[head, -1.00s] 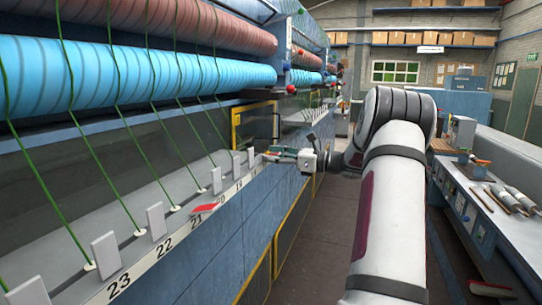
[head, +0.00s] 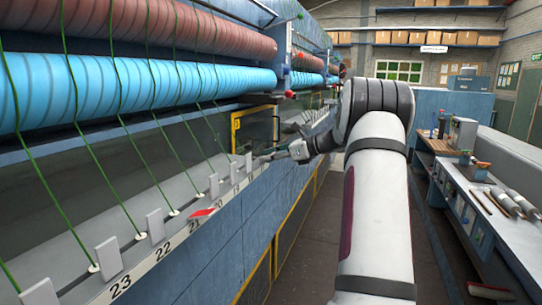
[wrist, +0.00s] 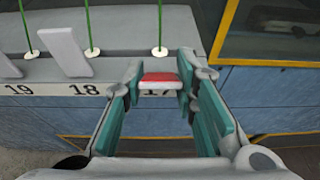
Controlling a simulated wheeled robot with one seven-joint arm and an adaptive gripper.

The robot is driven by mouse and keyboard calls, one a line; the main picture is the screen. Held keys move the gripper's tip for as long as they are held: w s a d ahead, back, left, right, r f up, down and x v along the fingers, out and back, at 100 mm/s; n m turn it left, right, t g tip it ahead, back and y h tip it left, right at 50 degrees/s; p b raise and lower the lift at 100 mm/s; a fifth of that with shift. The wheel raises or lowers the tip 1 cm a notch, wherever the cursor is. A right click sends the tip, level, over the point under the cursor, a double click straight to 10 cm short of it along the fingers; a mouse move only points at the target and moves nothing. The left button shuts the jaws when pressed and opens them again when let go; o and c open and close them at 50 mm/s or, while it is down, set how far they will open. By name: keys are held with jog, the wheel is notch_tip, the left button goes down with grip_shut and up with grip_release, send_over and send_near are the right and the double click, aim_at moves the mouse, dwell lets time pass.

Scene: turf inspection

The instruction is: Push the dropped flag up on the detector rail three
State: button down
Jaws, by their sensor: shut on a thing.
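The detector rail (head: 105,272) runs along the machine with numbered positions and mostly upright white flags. A flag with a red face (head: 203,213) lies tipped outward near number 21. In the head view my gripper (head: 262,157) is at the rail's far part, small and partly hidden by my arm. In the wrist view my gripper (wrist: 160,80) has its fingers on either side of another red-faced flag (wrist: 160,77), lying low at number 17, and is shut on it. An upright white flag (wrist: 66,45) stands at 18.
Green yarns run down from the blue roll (head: 170,85) to white eyelets (wrist: 160,51) on the rail. A yellow-framed panel (wrist: 270,30) is right of my gripper. A workbench (head: 465,190) stands at the right, with open floor between.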

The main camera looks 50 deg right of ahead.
jog(key=g, duration=0.1)
jog(key=w+g+h, duration=0.1)
jog(key=shift+a+r+g, duration=0.3)
jog(key=shift+a+g, duration=0.1)
jog(key=shift+w+a+g+h+b, duration=0.1)
jog(key=shift+w+g+h+b, duration=0.15)
jog(key=shift+g+b, duration=0.25)
jog(key=shift+w+g+h+b, duration=0.2)
jog(key=shift+g+h+b, duration=0.05)
jog(key=shift+g, duration=0.45)
jog(key=g+b, duration=0.1)
jog(key=g+h+b, duration=0.1)
jog(key=shift+w+a+r+g, duration=0.1)
jog(key=shift+w+g, duration=0.25)
jog(key=shift+g, duration=0.05)
jog(key=shift+w+a+g+h+b, duration=0.1)
jog(key=shift+g+h+b, duration=0.25)
jog(key=shift+g, duration=0.35)
jog(key=c, duration=1.3)
grip_release()
jog(key=shift+a+r, duration=0.1)
jog(key=shift+r, duration=0.2)
